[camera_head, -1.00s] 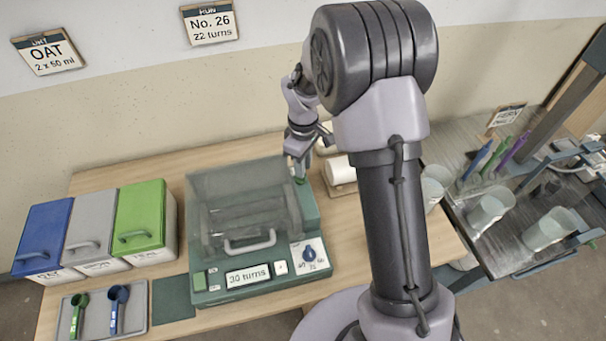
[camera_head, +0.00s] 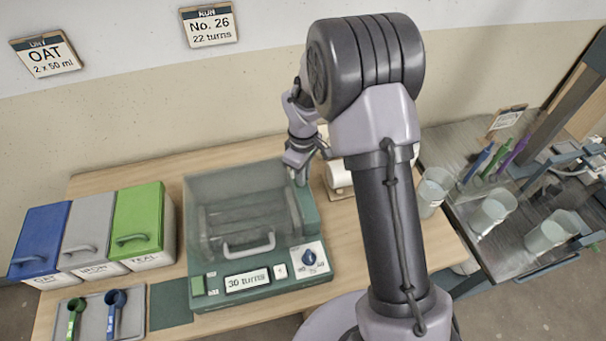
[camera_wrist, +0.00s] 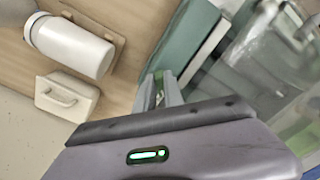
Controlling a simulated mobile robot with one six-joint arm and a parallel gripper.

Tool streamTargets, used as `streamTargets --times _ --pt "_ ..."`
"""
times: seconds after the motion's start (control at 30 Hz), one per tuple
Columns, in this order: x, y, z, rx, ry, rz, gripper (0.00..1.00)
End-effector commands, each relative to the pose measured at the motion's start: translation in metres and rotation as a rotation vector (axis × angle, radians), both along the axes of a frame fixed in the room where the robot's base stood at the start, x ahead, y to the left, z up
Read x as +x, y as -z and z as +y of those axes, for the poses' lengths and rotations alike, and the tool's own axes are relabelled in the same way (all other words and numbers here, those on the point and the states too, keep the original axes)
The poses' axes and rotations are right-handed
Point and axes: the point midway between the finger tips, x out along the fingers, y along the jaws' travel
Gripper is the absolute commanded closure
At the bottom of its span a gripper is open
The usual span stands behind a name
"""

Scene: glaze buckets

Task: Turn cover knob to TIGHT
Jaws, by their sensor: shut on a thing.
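The green machine (camera_head: 262,285) stands on the wooden table, with a clear cover (camera_head: 222,180) over its drum and a pale handle (camera_head: 250,246) at the cover's front. My gripper (camera_head: 299,179) points down at the machine's right rear part. In the wrist view my gripper (camera_wrist: 163,88) is shut on a small green part, which I take to be the cover knob (camera_wrist: 158,76); only a sliver of it shows between the fingers. Its marking and how far it is turned are hidden. A blue dial (camera_head: 308,257) sits on the front panel beside a display reading 30 turns.
Blue, grey and green bins (camera_head: 140,219) stand left of the machine, with a scoop tray (camera_head: 97,314) in front. Cups (camera_head: 493,209) and pens are on the right bench.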

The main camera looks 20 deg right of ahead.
Motion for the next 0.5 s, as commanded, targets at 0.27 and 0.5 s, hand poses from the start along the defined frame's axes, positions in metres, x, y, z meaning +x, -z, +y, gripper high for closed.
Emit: streamTargets --times 0.27,0.5 --pt "-0.0002 0.0 0.0011 0.0 0.15 -0.001 1.0" --pt "-0.0009 0.0 0.0027 0.001 0.357 -0.002 1.0"
